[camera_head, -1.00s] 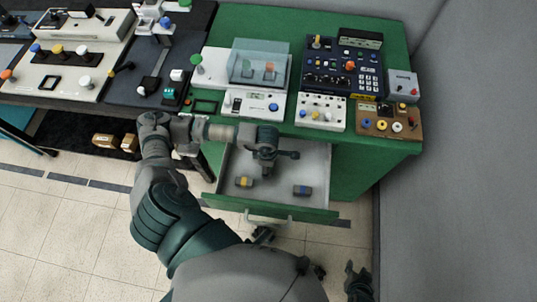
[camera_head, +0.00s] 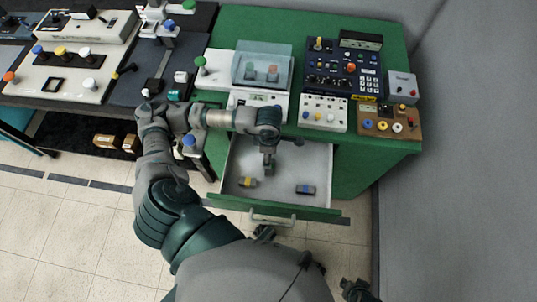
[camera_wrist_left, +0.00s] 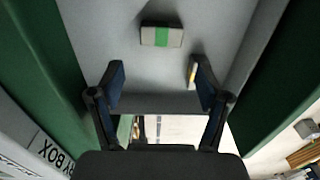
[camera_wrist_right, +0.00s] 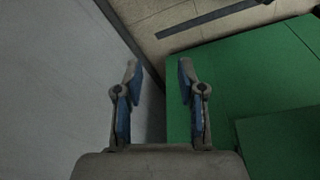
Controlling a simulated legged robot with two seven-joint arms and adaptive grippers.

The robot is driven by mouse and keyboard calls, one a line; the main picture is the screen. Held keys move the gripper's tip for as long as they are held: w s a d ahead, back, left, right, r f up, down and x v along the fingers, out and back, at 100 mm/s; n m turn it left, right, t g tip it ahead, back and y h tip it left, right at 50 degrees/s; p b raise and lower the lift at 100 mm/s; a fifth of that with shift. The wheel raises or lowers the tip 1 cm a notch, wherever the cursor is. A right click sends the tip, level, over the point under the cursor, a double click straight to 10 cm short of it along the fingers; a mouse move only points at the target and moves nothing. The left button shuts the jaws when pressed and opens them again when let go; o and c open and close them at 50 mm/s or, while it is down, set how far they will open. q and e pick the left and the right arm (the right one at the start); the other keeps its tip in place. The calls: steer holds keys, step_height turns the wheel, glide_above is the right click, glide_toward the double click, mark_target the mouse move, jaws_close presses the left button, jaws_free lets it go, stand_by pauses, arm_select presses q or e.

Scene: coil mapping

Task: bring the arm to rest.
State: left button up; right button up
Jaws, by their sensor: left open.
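My left gripper (camera_head: 268,165) hangs over the open drawer (camera_head: 275,206) of the green cabinet. In the left wrist view the gripper (camera_wrist_left: 160,85) has its fingers apart with nothing between them. A yellow-banded coil (camera_head: 247,182) and a blue-banded coil (camera_head: 305,189) lie on the drawer floor. The left wrist view shows a green-banded coil (camera_wrist_left: 161,36) beyond the fingers and the yellow-banded one (camera_wrist_left: 193,72) near the right finger. The green-banded coil is not visible in the head view. My right gripper (camera_wrist_right: 158,72) is open and empty, low beside the cabinet.
Devices crowd the green top (camera_head: 235,22), including a clear-covered box (camera_head: 262,65), a dark blue panel (camera_head: 343,72) and a brown box (camera_head: 389,121). A dark bench (camera_head: 115,85) stands left. A grey wall (camera_head: 460,170) closes the right. Tiled floor (camera_head: 60,235) is open at lower left.

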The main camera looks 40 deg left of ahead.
arm_select(q)
steer(key=shift+d+r, duration=0.25)
steer(key=shift+r, duration=0.45)
steer(key=shift+d+r, duration=0.25)
steer(key=shift+r, duration=0.4)
arm_select(e)
steer(key=shift+w+d+f, duration=0.25)
steer(key=shift+d+f, duration=0.15)
steer(key=shift+f, duration=0.35)
